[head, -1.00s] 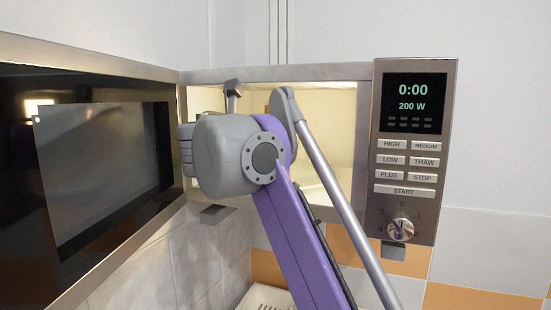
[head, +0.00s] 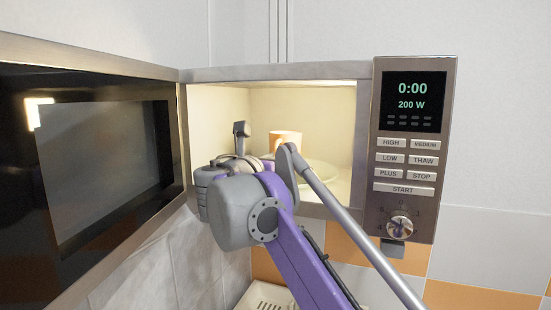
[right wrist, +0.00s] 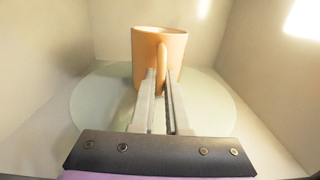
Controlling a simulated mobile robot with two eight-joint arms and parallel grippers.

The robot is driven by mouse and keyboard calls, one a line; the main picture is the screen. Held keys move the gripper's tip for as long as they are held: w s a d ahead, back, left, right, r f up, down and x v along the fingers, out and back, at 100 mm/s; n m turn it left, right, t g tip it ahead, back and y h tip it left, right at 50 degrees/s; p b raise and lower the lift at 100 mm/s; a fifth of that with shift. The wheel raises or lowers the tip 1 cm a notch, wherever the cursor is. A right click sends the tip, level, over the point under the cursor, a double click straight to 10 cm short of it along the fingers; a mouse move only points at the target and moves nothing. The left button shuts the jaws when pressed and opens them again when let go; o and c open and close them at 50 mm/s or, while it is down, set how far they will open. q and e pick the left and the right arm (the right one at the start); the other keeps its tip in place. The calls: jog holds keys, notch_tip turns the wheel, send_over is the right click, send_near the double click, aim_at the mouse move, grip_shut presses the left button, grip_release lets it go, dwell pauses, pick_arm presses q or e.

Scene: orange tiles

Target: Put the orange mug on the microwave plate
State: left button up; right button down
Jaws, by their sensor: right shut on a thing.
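The orange mug (head: 284,138) is inside the lit microwave, upright, partly hidden by my right arm in the head view. In the right wrist view, the mug (right wrist: 150,52) is over the round glass microwave plate (right wrist: 95,105). My right gripper (right wrist: 160,82) is shut on the mug's handle, which faces the wrist camera. I cannot tell whether the mug's base touches the plate. The plate also shows in the head view (head: 322,174), to the right of my wrist. My gripper's fingertips are hidden there. My left gripper is out of view.
The microwave (head: 270,73) is open, its dark door (head: 105,160) swung out to the left. Its control panel (head: 412,150) stands to the right of the opening. The cavity walls (right wrist: 105,30) are close around the plate. A pale slotted item (head: 265,298) is below.

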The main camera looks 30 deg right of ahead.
jog(key=shift+w, duration=0.1)
jog(key=shift+f, duration=0.1)
jog(key=c, duration=0.9)
grip_release()
jog(key=shift+s+a, duration=0.25)
jog(key=shift+a, duration=0.05)
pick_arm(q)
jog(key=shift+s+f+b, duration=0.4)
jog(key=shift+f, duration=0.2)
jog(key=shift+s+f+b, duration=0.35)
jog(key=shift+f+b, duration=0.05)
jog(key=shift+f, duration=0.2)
pick_arm(e)
jog(key=shift+v, duration=5.7)
